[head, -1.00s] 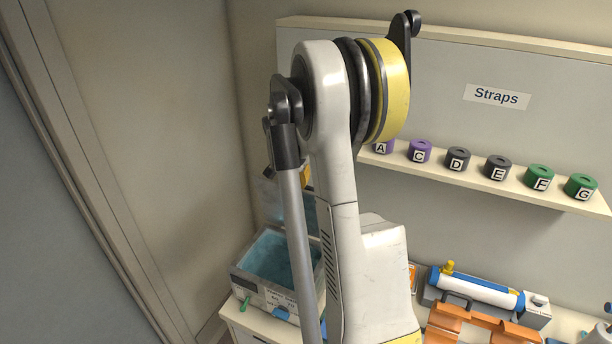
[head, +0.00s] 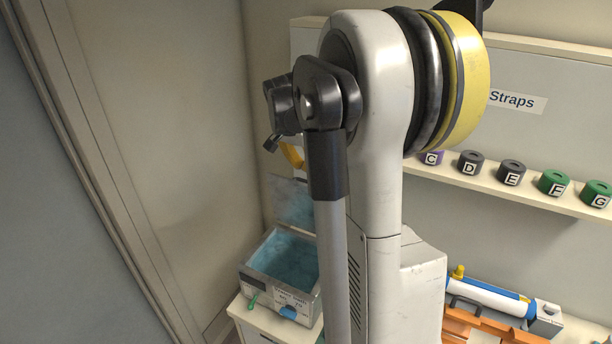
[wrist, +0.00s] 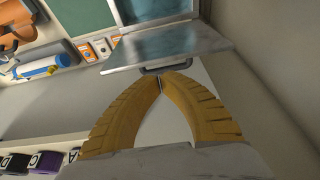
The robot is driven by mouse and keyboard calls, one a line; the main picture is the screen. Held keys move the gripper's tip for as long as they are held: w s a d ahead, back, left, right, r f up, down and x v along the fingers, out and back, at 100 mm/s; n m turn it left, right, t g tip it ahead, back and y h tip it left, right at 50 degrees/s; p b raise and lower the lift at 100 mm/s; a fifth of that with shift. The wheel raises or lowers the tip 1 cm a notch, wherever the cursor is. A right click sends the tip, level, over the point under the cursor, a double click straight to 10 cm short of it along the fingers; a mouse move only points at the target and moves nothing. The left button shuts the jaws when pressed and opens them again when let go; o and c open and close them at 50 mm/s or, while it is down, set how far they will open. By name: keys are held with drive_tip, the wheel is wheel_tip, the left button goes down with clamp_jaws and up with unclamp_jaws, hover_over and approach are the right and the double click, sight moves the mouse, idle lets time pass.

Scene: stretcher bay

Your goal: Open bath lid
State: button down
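The bath (head: 250,283) is a grey box with a blue interior, standing at the left end of the counter. Its lid (head: 291,203) stands raised at the back, so the inside shows. In the wrist view the lid (wrist: 170,48) is a grey plate with a dark loop handle (wrist: 181,67) at its near edge. My gripper (wrist: 160,80) has yellow fingers with their tips together right at the handle. I cannot tell whether the handle is between them. In the head view one yellow finger (head: 291,155) shows above the lid; the fingertips are hidden behind my arm.
A shelf (head: 520,196) with lettered strap rolls runs along the back wall, under a Straps sign (head: 518,102). A blue-and-white cylinder (head: 490,298) and orange parts (head: 490,325) lie on the counter to the right. A side wall (head: 165,130) is close on the left.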

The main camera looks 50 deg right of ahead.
drive_tip(key=shift+v, duration=0.9)
drive_tip(key=s+a+f+n+t+y+b, duration=0.1)
drive_tip(key=s+a+f+n+b, duration=0.3)
drive_tip(key=a+f+b, duration=0.7)
drive_tip(key=s+a+f+n+t+y+b, duration=0.1)
drive_tip(key=s+a+f+n+t+b, duration=0.2)
drive_tip(key=a+f+b, duration=0.8)
drive_tip(key=s+a+n+b, duration=0.2)
drive_tip(key=a+n, duration=0.2)
drive_tip(key=a, duration=0.2)
drive_tip(key=shift+s+a+t, duration=0.3)
drive_tip(key=shift+a, duration=0.1)
drive_tip(key=c, duration=2)
unclamp_jaws()
drive_tip(key=s+a+f+n+b, duration=0.1)
drive_tip(key=a+f+b, duration=0.1)
drive_tip(key=f, duration=0.1)
drive_tip(key=s+a+f+n+y+b, duration=0.1)
drive_tip(key=s+a+f+b, duration=0.1)
drive_tip(key=f, duration=0.1)
drive_tip(key=s+a+f+n+t+b, duration=0.1)
drive_tip(key=s+a+f+b, duration=0.1)
drive_tip(key=f+b, duration=0.1)
drive_tip(key=shift+s+a+f+n+y, duration=0.1)
drive_tip(key=shift+a+f+n+y, duration=0.2)
drive_tip(key=shift+n+y, duration=0.1)
drive_tip(key=o, duration=0.3)
drive_tip(key=shift+s+a+f, duration=0.15)
drive_tip(key=shift+a+f, duration=0.05)
drive_tip(key=shift+r, duration=0.1)
